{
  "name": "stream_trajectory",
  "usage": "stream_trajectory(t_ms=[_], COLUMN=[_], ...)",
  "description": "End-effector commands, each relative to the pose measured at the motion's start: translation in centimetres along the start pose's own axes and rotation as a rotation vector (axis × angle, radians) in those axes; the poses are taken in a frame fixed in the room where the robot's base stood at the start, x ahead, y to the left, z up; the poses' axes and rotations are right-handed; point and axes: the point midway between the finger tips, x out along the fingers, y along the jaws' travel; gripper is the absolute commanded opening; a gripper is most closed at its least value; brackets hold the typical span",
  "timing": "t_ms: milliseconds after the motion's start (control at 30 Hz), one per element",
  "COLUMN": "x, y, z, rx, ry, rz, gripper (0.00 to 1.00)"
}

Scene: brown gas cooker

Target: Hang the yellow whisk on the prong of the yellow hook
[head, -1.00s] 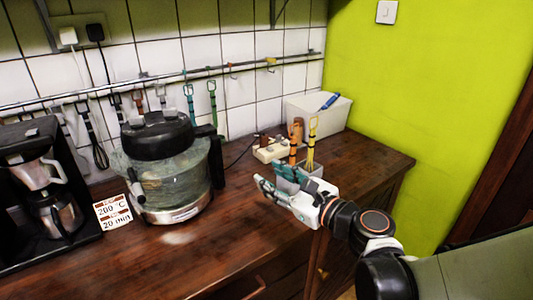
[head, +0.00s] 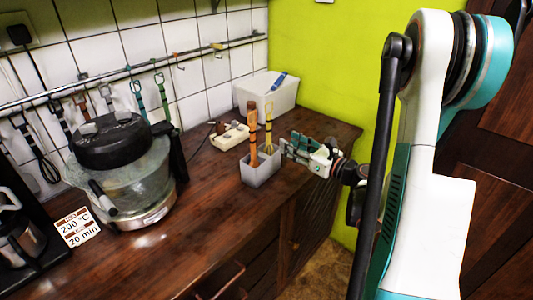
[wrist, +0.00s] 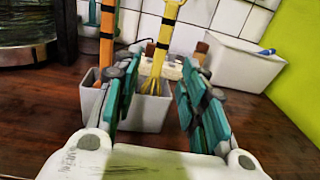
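The yellow whisk (head: 269,125) stands handle up in a grey holder (head: 262,173) on the counter. In the wrist view, its yellow handle (wrist: 168,32) rises above the wires, which show between my fingers. The yellow hook (head: 216,46) hangs on the wall rail, behind and left of the whisk. Its prong is too small to make out. My gripper (head: 298,148) is just right of the holder, pointing towards it. In the wrist view, my gripper (wrist: 158,78) has its teal fingers spread wide with nothing clasped between them.
An orange utensil (head: 253,135) stands in the same holder, left of the whisk. A white box (head: 268,92) and a power strip (head: 229,135) are behind. A glass-bodied appliance (head: 125,175) stands left. Several utensils hang from the rail (head: 130,70).

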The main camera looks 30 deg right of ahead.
Motion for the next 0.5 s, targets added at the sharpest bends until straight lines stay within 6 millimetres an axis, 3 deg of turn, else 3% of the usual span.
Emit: stream_trajectory(t_ms=[200, 500], x=[4.0, 6.2], y=[0.1, 0.0], z=[-0.1, 0.1], rx=[-0.001, -0.001], ry=[0.000, 0.000], rz=[0.003, 0.002], gripper=[0.38, 0.38])
